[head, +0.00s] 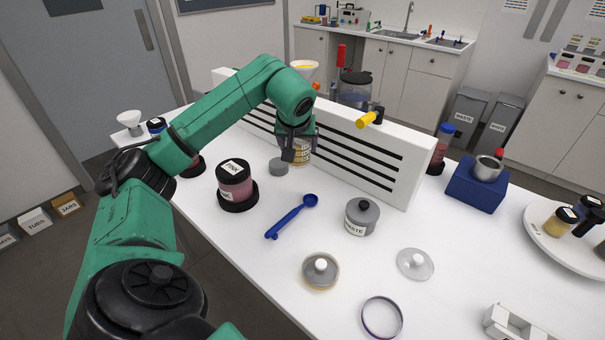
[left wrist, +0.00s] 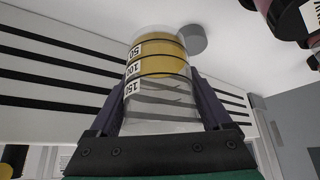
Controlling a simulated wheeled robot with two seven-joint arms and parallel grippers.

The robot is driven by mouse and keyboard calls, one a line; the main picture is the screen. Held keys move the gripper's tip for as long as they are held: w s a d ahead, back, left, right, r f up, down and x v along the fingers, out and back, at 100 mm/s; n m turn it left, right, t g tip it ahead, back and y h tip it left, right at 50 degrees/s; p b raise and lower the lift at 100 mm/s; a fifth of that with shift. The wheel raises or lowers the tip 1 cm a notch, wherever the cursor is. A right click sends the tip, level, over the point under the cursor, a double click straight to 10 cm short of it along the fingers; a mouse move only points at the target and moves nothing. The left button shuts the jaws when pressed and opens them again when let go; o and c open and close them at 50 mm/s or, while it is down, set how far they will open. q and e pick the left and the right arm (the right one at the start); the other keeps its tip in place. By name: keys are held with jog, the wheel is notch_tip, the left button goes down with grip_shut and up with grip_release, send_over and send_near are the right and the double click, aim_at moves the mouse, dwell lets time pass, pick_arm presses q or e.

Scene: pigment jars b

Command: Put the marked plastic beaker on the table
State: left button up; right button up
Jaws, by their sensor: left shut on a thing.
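The marked plastic beaker is clear, with 50, 100 and 150 labels and yellow content at its base end, and it fills the middle of the left wrist view (left wrist: 160,70). My left gripper (head: 297,150) is shut on it, one finger on each side. In the head view the beaker (head: 302,156) is partly hidden behind the gripper, just in front of the white slotted panel (head: 385,165). I cannot tell whether its base touches the white table (head: 250,255). My right gripper is in neither view.
A small grey disc (head: 278,167) lies close beside the beaker. A pink-filled jar (head: 234,182), a blue spoon (head: 292,216) and a grey waste pot (head: 361,217) stand or lie nearer. Lids and a purple ring (head: 382,318) lie at the front. Table between them is clear.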

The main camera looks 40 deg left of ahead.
pick_arm(q)
notch_tip(320, 180, down, 9)
jog(key=shift+w+f+p, duration=0.1)
jog(key=shift+p, duration=0.3)
jog(key=shift+w+a+f, duration=0.1)
jog(key=shift+a+f, duration=0.05)
jog(key=shift+f, duration=0.35)
jog(key=o, duration=1.2)
jog(key=shift+r, duration=0.1)
